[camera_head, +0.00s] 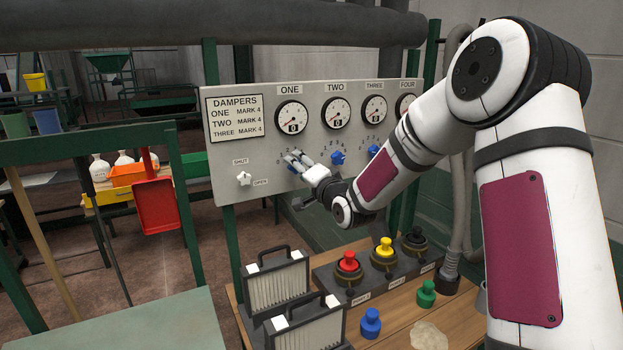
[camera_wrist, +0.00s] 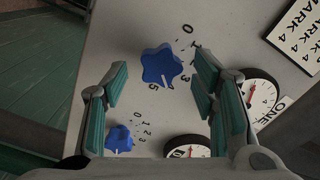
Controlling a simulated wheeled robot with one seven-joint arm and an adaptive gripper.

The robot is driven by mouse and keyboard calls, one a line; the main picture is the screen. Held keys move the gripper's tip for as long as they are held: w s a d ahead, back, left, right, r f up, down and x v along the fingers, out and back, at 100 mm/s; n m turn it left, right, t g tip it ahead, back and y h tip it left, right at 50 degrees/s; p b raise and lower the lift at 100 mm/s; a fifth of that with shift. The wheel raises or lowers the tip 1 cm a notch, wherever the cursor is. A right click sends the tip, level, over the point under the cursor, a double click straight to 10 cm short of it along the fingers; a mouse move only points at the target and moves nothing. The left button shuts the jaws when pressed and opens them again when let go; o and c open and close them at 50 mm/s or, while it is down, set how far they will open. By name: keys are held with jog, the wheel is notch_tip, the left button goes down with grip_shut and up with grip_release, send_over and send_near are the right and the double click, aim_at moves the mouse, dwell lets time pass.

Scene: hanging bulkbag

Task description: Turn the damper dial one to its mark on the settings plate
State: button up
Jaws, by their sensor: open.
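The settings plate (camera_head: 235,116) is at the panel's left and reads ONE MARK 4. My gripper (camera_head: 297,160) is at the panel below the gauge labelled ONE and hides most of dial one in the head view. In the wrist view dial one (camera_wrist: 160,66) is a blue lobed knob between the open fingers of my gripper (camera_wrist: 161,80). Gaps show on both sides of it. Its short white line points between the 3 and the 5; the 4 cannot be made out. Gauge one (camera_head: 292,116) is above it.
Blue dial two (camera_head: 337,158) and dial three (camera_head: 374,151) are to the right; dial two (camera_wrist: 119,138) is near the left finger in the wrist view. A white shut/open knob (camera_head: 243,178) is left. Filters (camera_head: 278,285) and coloured plungers (camera_head: 348,262) stand below.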

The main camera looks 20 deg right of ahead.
jog(key=s+d, duration=0.2)
jog(key=s, duration=0.8)
jog(key=shift+s, duration=0.2)
jog(key=s+a+n+g+h+b, duration=0.1)
jog(key=s+n+g, duration=0.4)
jog(key=s, duration=1.2)
jog(key=s+a+n+g+h+b, duration=0.1)
jog(key=s+n+g, duration=0.4)
jog(key=s, duration=1.1)
jog(key=shift+s+a+r+g+h, duration=0.15)
jog(key=shift+s+a+g+h, duration=0.2)
jog(key=shift+g+h, duration=0.5)
